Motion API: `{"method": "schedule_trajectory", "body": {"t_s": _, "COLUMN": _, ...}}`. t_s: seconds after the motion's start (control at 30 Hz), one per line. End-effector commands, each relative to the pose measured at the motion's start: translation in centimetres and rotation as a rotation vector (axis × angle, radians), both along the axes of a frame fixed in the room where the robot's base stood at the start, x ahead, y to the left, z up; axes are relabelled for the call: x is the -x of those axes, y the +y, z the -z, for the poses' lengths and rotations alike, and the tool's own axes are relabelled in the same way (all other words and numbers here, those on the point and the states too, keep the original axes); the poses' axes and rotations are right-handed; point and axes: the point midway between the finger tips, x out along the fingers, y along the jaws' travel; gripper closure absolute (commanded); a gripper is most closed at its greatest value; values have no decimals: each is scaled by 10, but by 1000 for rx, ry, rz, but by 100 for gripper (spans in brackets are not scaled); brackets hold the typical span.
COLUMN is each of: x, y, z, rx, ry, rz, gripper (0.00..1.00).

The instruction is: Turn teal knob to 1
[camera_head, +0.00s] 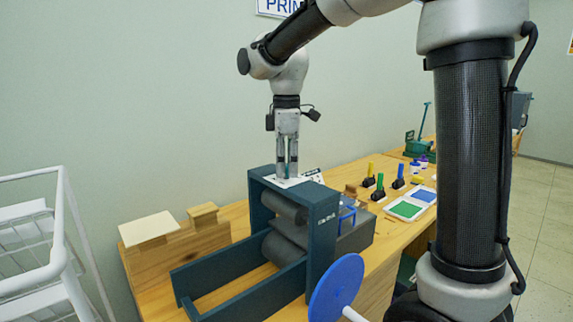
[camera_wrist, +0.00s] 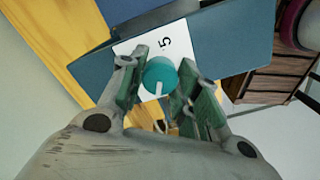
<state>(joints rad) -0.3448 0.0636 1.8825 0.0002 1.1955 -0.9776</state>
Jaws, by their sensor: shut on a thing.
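The teal knob (camera_wrist: 160,74) sits on a white dial plate (camera_wrist: 130,46) with a "5" printed above it in the wrist view. A white pointer line on the knob points down in that view, away from the 5. Other marks are hidden by my fingers. My gripper (camera_wrist: 163,68) is shut on the knob, one finger at each side. In the head view my gripper (camera_head: 288,172) points straight down onto the top of the dark blue press (camera_head: 320,235), where the white plate (camera_head: 304,181) shows; the knob is hidden there.
The press stands on a wooden table (camera_head: 235,215). A blue disc wheel (camera_head: 336,288) is at its front. Wooden blocks (camera_head: 170,245) lie left; a white wire rack (camera_head: 62,240) stands further left. Ink trays (camera_head: 405,209) and coloured-handled tools (camera_head: 379,184) are at right.

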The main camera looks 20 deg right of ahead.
Motion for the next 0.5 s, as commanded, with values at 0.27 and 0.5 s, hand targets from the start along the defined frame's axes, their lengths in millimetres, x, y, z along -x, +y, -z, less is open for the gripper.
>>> {"method": "schedule_trajectory", "body": {"t_s": 0.27, "x": 0, "y": 0, "z": 0, "rx": 1, "ry": 0, "rz": -259, "gripper": 92}}
{"method": "schedule_trajectory", "body": {"t_s": 0.5, "x": 0, "y": 0, "z": 0, "rx": 1, "ry": 0, "rz": -488, "gripper": 92}}
